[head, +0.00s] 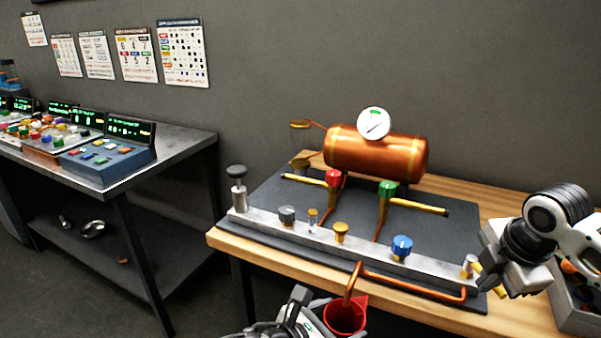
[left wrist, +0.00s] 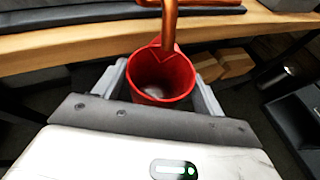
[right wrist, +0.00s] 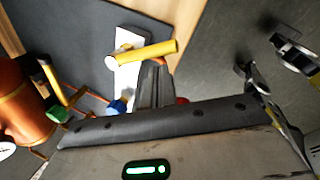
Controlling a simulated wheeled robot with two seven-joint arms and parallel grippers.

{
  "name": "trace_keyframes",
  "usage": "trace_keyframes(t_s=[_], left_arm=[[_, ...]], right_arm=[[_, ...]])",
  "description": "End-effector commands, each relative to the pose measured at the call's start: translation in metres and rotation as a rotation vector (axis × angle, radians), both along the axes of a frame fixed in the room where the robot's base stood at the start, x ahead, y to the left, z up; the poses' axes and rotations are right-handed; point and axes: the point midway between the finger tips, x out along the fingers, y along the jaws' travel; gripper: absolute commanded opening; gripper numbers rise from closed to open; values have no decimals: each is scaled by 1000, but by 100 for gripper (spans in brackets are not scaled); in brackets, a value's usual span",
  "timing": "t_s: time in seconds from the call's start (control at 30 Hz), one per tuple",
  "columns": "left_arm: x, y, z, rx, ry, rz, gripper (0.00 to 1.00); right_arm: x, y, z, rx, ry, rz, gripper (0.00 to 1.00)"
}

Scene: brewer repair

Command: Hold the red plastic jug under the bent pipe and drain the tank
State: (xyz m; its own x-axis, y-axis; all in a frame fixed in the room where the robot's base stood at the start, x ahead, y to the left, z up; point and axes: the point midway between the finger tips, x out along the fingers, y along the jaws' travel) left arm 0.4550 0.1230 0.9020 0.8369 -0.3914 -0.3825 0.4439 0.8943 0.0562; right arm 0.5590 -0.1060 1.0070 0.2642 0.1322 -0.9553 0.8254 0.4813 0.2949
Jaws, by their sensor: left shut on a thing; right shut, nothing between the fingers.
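The red plastic jug (head: 345,318) is in front of the table edge, under the bent copper pipe (head: 352,284). The pipe's lower end reaches the jug's mouth in the left wrist view (left wrist: 168,30). My left gripper (head: 318,318) is shut on the jug (left wrist: 160,80), a finger on each side. A pale patch shows inside; I cannot tell if it is liquid. The copper tank (head: 375,152) lies at the back of the board. My right gripper (head: 492,280) is shut and empty beside the yellow-handled valve (right wrist: 145,52) at the rail's right end; contact is unclear.
A metal rail (head: 325,235) carries several knobs, including a blue one (head: 402,246). Red (head: 333,177) and green (head: 387,188) valves stand before the tank. A grey bin (head: 580,318) is at the right. A dark bench (head: 150,165) with control panels stands left.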

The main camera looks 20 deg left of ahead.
Motion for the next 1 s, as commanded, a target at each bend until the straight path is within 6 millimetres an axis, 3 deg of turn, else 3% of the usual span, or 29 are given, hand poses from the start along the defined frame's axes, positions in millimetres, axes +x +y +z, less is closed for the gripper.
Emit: trace_keyframes(t_s=[0.17, 1.0], left_arm=[[0, 0, 1, 0, -1, 0, 43], [0, 0, 1, 0, -1, 0, 43]], right_arm=[[0, 0, -7, -1, 1, 1, 0], [8, -20, -7, -1, 1, -1, 0]])
